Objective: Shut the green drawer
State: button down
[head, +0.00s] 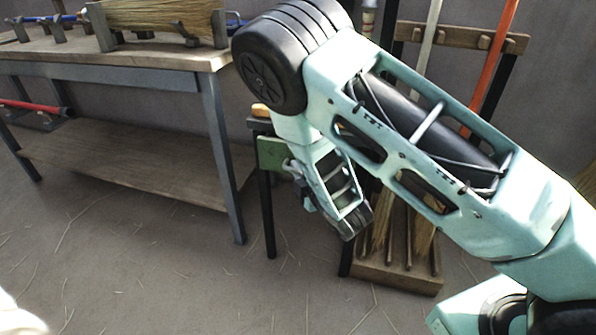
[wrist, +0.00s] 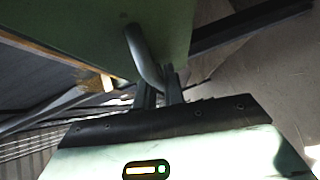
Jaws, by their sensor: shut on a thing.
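The green drawer (head: 271,153) shows its front panel under a small stand beside the workbench, partly hidden by my arm. In the wrist view the green panel (wrist: 90,32) fills the top of the picture. A grey bar handle (wrist: 143,55) stands out from that panel. My gripper (wrist: 160,88) is shut on the handle, its dark fingers at the handle's lower end. In the head view my gripper (head: 294,170) is at the drawer front, small and partly hidden by my wrist. How far the drawer stands out is hard to tell.
A workbench (head: 120,58) with a lower shelf stands at left, holding a straw bundle (head: 165,16) in a wooden cradle. A wooden broom rack (head: 400,270) stands behind my arm at right. The floor (head: 130,265) in front is open, with scattered straw.

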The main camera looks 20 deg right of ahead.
jog(key=shift+w+d, duration=0.55)
jog(key=shift+w, duration=0.2)
jog(key=shift+w+d, duration=0.55)
jog(key=shift+w, duration=0.2)
jog(key=c, duration=1.5)
grip_release()
jog(key=shift+r, duration=0.1)
jog(key=p+v, duration=0.8)
jog(key=v, duration=0.9)
jog(key=shift+s, duration=0.2)
